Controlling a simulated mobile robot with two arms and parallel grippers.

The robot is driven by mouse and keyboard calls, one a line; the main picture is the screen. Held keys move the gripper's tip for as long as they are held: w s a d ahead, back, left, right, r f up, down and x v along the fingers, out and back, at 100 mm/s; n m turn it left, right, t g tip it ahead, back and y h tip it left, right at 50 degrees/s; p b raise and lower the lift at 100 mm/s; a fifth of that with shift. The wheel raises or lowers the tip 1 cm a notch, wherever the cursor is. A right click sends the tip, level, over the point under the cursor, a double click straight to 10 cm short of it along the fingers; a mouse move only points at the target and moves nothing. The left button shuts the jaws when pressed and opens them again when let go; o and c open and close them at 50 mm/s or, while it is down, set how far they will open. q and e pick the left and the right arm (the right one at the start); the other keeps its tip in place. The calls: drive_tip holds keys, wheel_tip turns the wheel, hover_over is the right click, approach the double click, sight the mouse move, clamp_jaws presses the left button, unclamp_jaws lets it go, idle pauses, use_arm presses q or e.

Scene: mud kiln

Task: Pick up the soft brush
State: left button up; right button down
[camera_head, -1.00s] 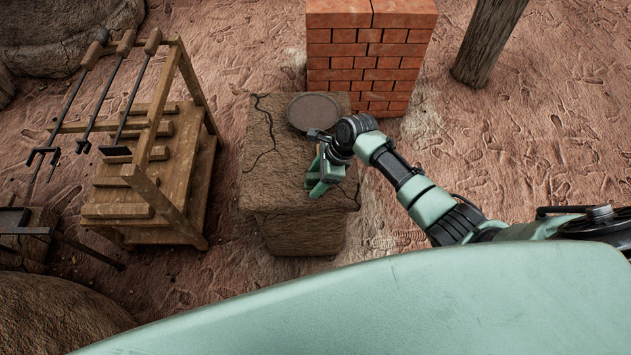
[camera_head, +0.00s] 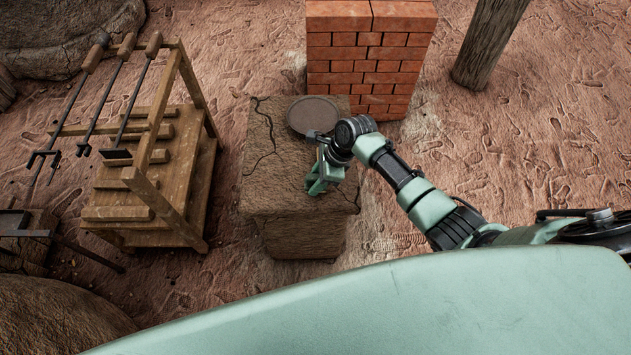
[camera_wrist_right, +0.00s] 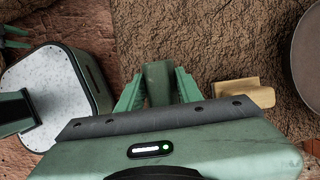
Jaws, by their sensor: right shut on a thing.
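My right gripper (camera_head: 318,182) is low over the top of the cracked clay block (camera_head: 268,185), fingers toward the left. In the right wrist view its two green fingers (camera_wrist_right: 158,92) are closed on a narrow dark piece (camera_wrist_right: 158,78). I take this piece to be the soft brush, though its bristles do not show. In the head view the gripper and wrist hide it. A green shape at the top left edge of the wrist view may be my left gripper (camera_wrist_right: 14,38); its jaws are too cut off to read.
A round dark disc (camera_head: 313,114) lies on the block behind my wrist. A tan piece (camera_wrist_right: 236,92) lies beside the right gripper in the wrist view. A brick stack (camera_head: 365,60) stands behind the block, a wooden tool rack (camera_head: 150,195) to the left, a post (camera_head: 490,45) at the back right.

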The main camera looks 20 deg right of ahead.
sight(316, 176)
wheel_tip(316, 176, up, 19)
drive_tip(key=p, duration=0.2)
